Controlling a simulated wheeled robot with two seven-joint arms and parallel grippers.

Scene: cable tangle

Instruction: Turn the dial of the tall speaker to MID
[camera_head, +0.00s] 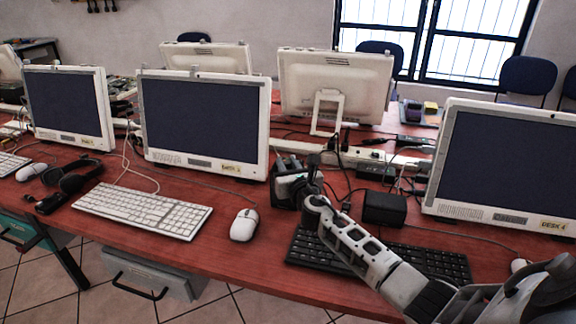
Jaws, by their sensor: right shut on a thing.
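A dark, upright object (283,196), which looks like the tall speaker, stands on the red desk between the middle monitor and the black box. Its front is mostly covered by my gripper, and its dial and any MID mark are hidden or too small to read. My right gripper (296,186) reaches in from the lower right and is at this object's front. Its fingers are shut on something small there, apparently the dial. My left gripper is not in view.
A black box (385,209) stands just right of my gripper, with cables behind it. A black keyboard (430,262) lies under my right forearm. A white mouse (244,225) and white keyboard (142,208) lie to the left. Monitors (203,122) stand behind.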

